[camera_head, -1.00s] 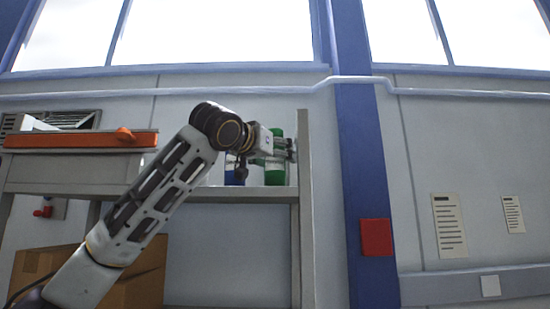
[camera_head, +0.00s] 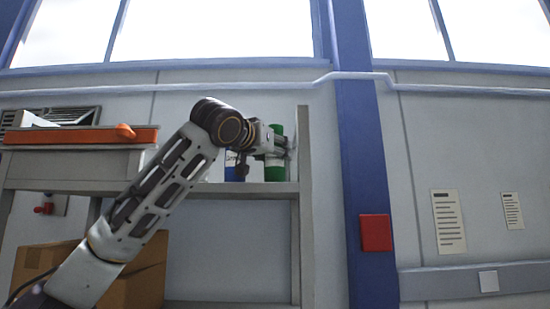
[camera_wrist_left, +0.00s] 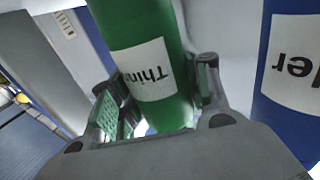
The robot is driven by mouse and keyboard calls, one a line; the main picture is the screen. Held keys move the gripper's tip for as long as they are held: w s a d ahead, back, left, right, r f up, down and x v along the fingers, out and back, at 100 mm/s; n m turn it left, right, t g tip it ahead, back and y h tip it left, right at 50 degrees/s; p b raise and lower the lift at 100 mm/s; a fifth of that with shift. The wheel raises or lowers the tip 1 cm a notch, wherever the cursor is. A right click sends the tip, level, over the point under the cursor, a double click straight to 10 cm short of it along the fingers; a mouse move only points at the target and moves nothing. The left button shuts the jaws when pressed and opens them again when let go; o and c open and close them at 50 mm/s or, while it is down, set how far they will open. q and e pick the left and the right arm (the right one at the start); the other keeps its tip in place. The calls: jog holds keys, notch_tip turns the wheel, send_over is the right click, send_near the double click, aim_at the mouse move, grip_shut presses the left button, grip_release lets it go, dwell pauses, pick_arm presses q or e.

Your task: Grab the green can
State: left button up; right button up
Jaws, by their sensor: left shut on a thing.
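The green can (camera_head: 275,174) stands upright on the grey shelf, its middle hidden behind my left gripper (camera_head: 281,146). In the left wrist view the green can (camera_wrist_left: 146,50) carries a white label reading "Thin" and sits between the two fingers of my left gripper (camera_wrist_left: 160,98). The fingers are shut on the can. A blue can (camera_head: 234,172) stands just left of it on the shelf, and it also shows at the right of the left wrist view (camera_wrist_left: 290,100). My right gripper is not in view.
The shelf (camera_head: 245,188) has an upright side panel (camera_head: 304,215) close to the right of the green can. An orange tool case (camera_head: 80,136) lies on top at the left. A cardboard box (camera_head: 140,285) is below. A blue pillar (camera_head: 355,150) stands further right.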

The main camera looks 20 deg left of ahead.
pick_arm(q)
jog(key=shift+c, duration=0.5)
jog(key=shift+r, duration=0.15)
notch_tip(320, 180, up, 18)
jog(key=shift+f, duration=0.25)
dwell(1.0)
jog(key=shift+r, duration=0.15)
dwell(0.8)
